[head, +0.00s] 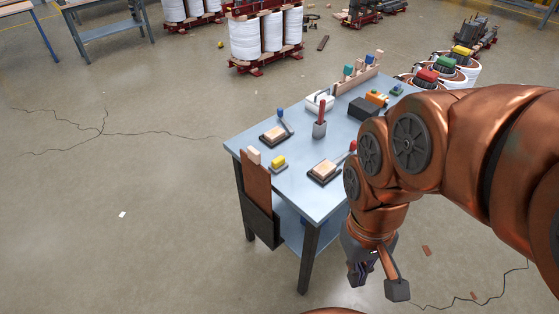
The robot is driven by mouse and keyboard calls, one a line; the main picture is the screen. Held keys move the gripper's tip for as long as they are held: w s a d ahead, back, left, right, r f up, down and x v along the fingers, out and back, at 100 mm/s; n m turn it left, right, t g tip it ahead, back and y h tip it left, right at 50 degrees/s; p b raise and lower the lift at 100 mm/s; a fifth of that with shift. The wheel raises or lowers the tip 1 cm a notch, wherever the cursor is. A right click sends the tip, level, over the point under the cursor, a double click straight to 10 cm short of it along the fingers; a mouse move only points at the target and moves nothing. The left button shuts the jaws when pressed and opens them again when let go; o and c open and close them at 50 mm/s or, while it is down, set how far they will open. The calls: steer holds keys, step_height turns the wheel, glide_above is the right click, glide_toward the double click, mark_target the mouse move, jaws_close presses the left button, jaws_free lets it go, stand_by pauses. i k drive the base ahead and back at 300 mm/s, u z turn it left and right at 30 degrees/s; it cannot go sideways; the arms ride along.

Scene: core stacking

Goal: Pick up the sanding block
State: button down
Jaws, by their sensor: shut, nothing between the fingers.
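A small block with a yellow top and grey base (278,162) sits near the table's front left edge; it may be the sanding block, but I cannot tell for sure. A pale block (254,156) stands at the left corner, near the top of a brown board. My gripper (360,278) hangs pointing down in front of the table's right side, lower in the picture than the tabletop and apart from these blocks. It is shut and empty.
The blue-grey table (312,205) holds two dark trays with wooden blocks, one tray (325,172) near my arm and one (275,135) farther back. My arm hides the table's right side. Open floor lies left.

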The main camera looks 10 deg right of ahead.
mark_target(278, 165)
steer(key=z, duration=0.2)
steer(key=k, duration=0.15)
steer(key=u, duration=1.3)
steer(key=i, duration=0.5)
